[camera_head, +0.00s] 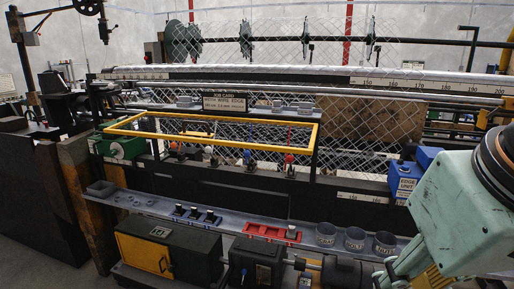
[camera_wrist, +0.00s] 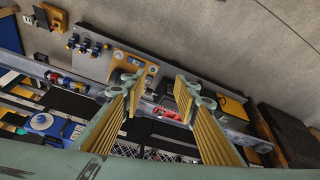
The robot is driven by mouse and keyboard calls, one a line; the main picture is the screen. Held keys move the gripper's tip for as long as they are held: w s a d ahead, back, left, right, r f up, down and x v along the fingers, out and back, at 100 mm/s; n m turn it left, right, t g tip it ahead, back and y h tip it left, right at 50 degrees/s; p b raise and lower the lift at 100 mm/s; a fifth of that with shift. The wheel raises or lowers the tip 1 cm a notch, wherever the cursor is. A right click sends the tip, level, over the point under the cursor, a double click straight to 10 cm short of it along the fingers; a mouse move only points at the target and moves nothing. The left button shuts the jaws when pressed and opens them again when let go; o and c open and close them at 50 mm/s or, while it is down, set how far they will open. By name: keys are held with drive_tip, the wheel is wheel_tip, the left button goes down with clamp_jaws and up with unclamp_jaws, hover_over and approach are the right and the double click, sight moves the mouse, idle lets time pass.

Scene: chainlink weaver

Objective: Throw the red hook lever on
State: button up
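A lever with a red knob (camera_head: 289,159) stands upright in the row of levers on the machine front, inside the yellow guard frame (camera_head: 215,139). I take it as the red hook lever; its hook shape is too small to make out. A blue-knobbed lever (camera_head: 248,156) and a pale-knobbed lever (camera_head: 213,152) stand to its left. My gripper (camera_wrist: 160,92) is open and empty in the wrist view, its two yellow-padded fingers well apart. My arm is at the right of the head view, away from the levers. I cannot pick out the red lever in the wrist view.
A shelf below the levers holds a red tray (camera_head: 272,232), labelled cups (camera_head: 354,239) and small dark parts (camera_head: 196,214). A blue unit (camera_head: 404,177) stands right of the levers. Chainlink mesh (camera_head: 345,150) hangs behind. The guard frame surrounds the lever row.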

drive_tip(key=shift+s+a+f, duration=0.1)
drive_tip(key=shift+s, duration=0.75)
drive_tip(key=shift+s+a+f, duration=0.1)
drive_tip(key=shift+s, duration=0.7)
drive_tip(key=shift+c, duration=0.3)
